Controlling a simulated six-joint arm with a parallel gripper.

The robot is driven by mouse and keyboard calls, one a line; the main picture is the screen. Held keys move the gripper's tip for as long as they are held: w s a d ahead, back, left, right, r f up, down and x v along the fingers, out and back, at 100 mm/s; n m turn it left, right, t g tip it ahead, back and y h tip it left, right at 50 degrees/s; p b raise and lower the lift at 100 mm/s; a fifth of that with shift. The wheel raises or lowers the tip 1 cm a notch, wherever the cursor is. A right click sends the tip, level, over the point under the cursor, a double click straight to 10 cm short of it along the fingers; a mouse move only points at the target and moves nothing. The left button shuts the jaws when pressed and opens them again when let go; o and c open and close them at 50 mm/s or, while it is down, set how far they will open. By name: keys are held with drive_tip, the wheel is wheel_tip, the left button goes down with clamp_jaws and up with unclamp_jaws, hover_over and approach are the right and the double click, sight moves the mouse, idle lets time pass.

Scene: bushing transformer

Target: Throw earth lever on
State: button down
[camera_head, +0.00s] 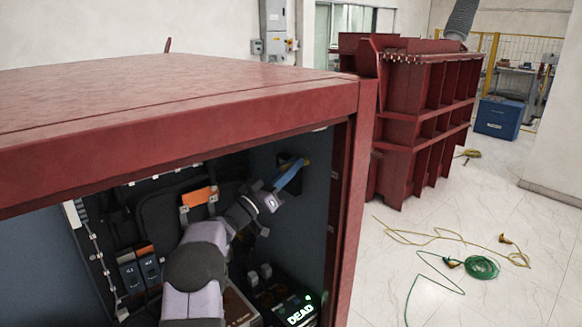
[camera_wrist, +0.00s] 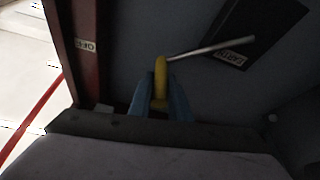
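The earth lever shows in the wrist view as a metal rod (camera_wrist: 200,49) running from a dark plate (camera_wrist: 258,32) to a yellow handle (camera_wrist: 161,72). A label reading EARTH (camera_wrist: 232,58) is on the plate. An OFF label (camera_wrist: 85,46) is on the red frame to the left, and the handle end points toward that side. My gripper (camera_wrist: 161,90) has its blue fingers on both sides of the yellow handle and looks shut on it.
My arm reaches into the red cabinet (camera_head: 230,110), under its top edge and beside the right post (camera_head: 352,200). Below are a lit DEAD display (camera_head: 300,311) and blue switch units (camera_head: 140,270). Cables (camera_head: 481,267) lie on the floor outside.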

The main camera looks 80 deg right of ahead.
drive_tip(key=m+b, duration=0.1)
drive_tip(key=f+b, duration=0.1)
drive_tip(key=b, duration=0.1)
drive_tip(key=a+f+m+g+y+b, duration=0.1)
drive_tip(key=shift+s+f+m+b, duration=0.15)
drive_tip(key=shift+s+m+b, duration=0.15)
drive_tip(key=shift+s+b, duration=0.1)
wheel_tip(320, 180, down, 14)
drive_tip(key=m+g+y+b, duration=0.3)
drive_tip(key=m+y+b, duration=0.3)
drive_tip(key=m+b, duration=0.5)
drive_tip(key=shift+m+y, duration=0.4)
drive_tip(key=shift+m, duration=1.7)
drive_tip(key=shift+s+f, duration=0.1)
drive_tip(key=c, duration=1.6)
unclamp_jaws()
drive_tip(key=shift+c, duration=0.2)
